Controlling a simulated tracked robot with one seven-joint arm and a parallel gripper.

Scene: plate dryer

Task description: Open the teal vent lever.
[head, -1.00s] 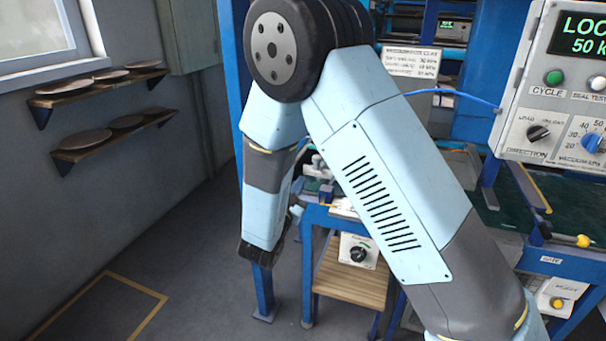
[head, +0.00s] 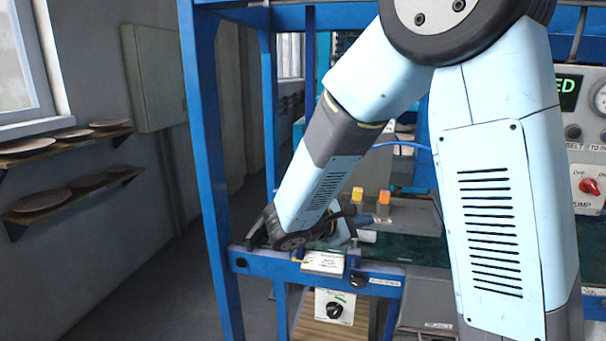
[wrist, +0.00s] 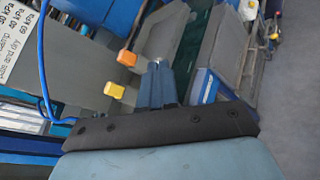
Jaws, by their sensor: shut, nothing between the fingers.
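I cannot make out the teal vent lever for certain in either current view; my arm covers much of the machine in the head view. My gripper (wrist: 157,72) shows in the wrist view as two grey-blue fingers, shut together with nothing between them. In the head view my forearm slopes down to the front left corner of the bench, and the gripper end is small and partly hidden there. A yellow block (wrist: 114,90) and an orange block (wrist: 127,58) stand beside the fingers, apart from them.
The blue machine frame (head: 207,150) has an upright left of my arm. A blue front rail (head: 385,275) runs below it, with a small white label plate (head: 323,262) and a knob panel (head: 334,307). A red pump knob (head: 589,186) is at right. Floor at left is clear.

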